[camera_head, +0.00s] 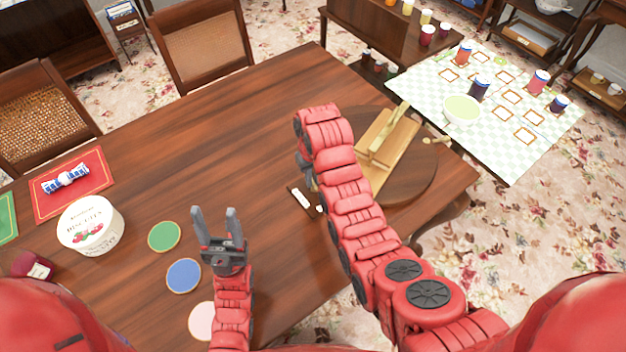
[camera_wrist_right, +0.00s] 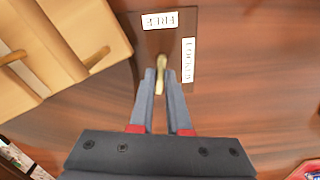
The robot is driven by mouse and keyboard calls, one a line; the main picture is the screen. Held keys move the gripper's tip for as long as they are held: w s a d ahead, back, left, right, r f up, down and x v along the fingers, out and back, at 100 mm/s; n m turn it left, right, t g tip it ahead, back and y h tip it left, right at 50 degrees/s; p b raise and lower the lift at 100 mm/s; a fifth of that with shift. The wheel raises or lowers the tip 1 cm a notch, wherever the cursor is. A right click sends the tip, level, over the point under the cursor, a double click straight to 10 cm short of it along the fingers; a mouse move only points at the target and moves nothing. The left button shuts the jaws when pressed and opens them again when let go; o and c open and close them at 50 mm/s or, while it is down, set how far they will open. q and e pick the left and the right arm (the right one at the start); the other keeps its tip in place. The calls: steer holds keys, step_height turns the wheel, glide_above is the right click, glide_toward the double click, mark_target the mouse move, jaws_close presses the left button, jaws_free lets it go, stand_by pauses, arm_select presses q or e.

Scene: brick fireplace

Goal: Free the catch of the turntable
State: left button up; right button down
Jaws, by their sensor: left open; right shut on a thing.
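The turntable (camera_head: 415,196) is a dark round wooden disc at the right end of the table, partly hidden by my right arm. A light wooden box-like piece with a handle (camera_head: 385,138) stands on it. Beside the disc is the catch's dark plate with white labels; in the right wrist view one label (camera_wrist_right: 189,60) seems to read "LOCKED", the other (camera_wrist_right: 160,20) is hard to read. My right gripper (camera_wrist_right: 160,78) is shut on the small pale catch lever (camera_wrist_right: 160,64), beside the "LOCKED" label. My left gripper (camera_head: 217,222) is open and empty above the table's front.
A biscuit tub (camera_head: 90,226), a red mat (camera_head: 72,185) and green (camera_head: 164,236), blue (camera_head: 183,275) and pink (camera_head: 203,320) discs lie on the table's left and front. A checked mat with jars (camera_head: 500,125) is beyond the right edge. The table's middle is clear.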

steer(key=shift+n, duration=0.9)
steer(key=c, duration=0.9)
jaws_free()
steer(key=shift+r, duration=0.1)
step_height(320, 180, up, 17)
steer(key=p, duration=1.7)
steer(key=shift+r, duration=0.1)
